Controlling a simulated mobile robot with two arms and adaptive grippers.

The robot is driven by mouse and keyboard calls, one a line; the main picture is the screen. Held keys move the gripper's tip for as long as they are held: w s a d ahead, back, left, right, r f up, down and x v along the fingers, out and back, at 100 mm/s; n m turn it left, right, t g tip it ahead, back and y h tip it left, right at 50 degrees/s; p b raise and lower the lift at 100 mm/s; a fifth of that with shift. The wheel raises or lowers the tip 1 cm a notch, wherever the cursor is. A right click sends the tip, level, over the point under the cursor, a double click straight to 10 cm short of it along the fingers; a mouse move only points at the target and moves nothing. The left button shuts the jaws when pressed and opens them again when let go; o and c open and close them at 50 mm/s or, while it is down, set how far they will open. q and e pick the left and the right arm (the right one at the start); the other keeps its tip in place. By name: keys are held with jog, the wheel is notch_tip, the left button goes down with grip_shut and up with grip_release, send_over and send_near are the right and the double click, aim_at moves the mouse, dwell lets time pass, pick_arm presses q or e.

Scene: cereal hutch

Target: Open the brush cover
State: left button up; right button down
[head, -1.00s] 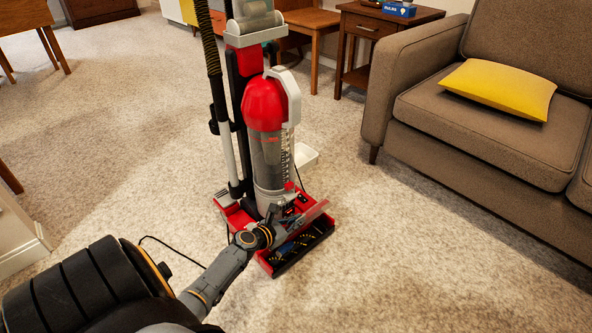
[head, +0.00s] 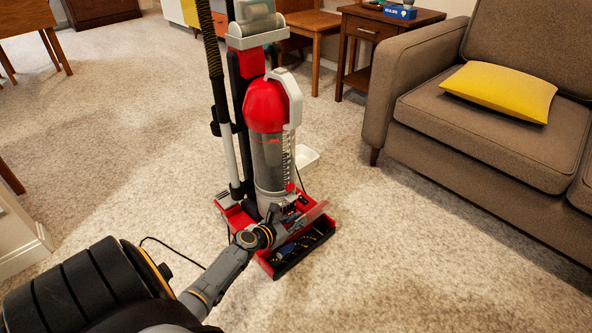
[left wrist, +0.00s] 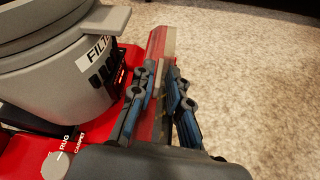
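A red and grey upright vacuum (head: 268,150) stands on the carpet. Its red brush cover (head: 318,212) is tilted up from the floor head, and the dark brush opening (head: 300,250) shows below it. In the left wrist view the cover (left wrist: 158,50) appears as a red, partly see-through panel. My left gripper (left wrist: 161,72) is at the cover, with a blue-padded finger on either side of part of it and a gap between the fingers. Firm contact cannot be made out. In the head view my left wrist (head: 252,240) hides part of the floor head. My right gripper is out of view.
A brown sofa (head: 480,150) with a yellow cushion (head: 500,92) stands at the right. A wooden side table (head: 385,30) is behind the vacuum. A thin black cord (head: 165,245) lies at the left. Carpet in front of the floor head is clear.

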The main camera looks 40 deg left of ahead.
pick_arm(q)
jog(key=shift+s, duration=0.1)
jog(key=shift+s, duration=0.25)
jog(key=v, duration=1.1)
jog(key=shift+s+r, duration=0.15)
jog(key=shift+r, duration=0.05)
